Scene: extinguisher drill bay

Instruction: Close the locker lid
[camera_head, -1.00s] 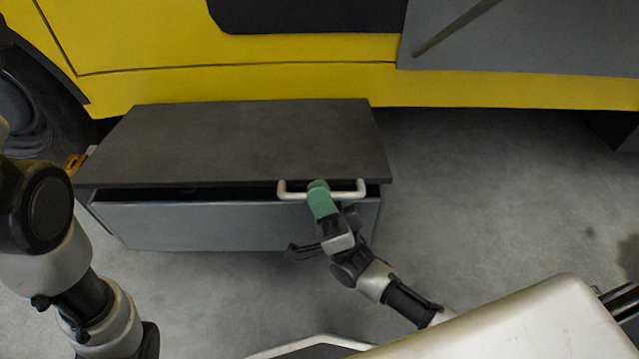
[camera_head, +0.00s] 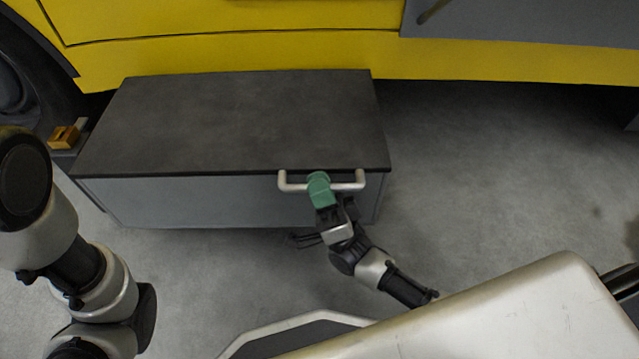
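The locker (camera_head: 200,205) is a grey box with a dark flat lid (camera_head: 240,120), standing on the floor in front of a yellow vehicle. The lid lies level on the box, and no gap shows along its front edge. A pale bar handle (camera_head: 293,187) is on the front edge of the lid, right of its middle. My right gripper (camera_head: 319,188), with green fingertips, is shut on the handle bar and hides the bar's middle. My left arm shows at the left edge; its gripper is out of view.
The yellow vehicle (camera_head: 240,52) stands close behind the locker. A small orange-yellow block (camera_head: 63,137) is beside the locker's left rear, near a dark wheel (camera_head: 18,85). The concrete floor (camera_head: 490,170) to the right is clear.

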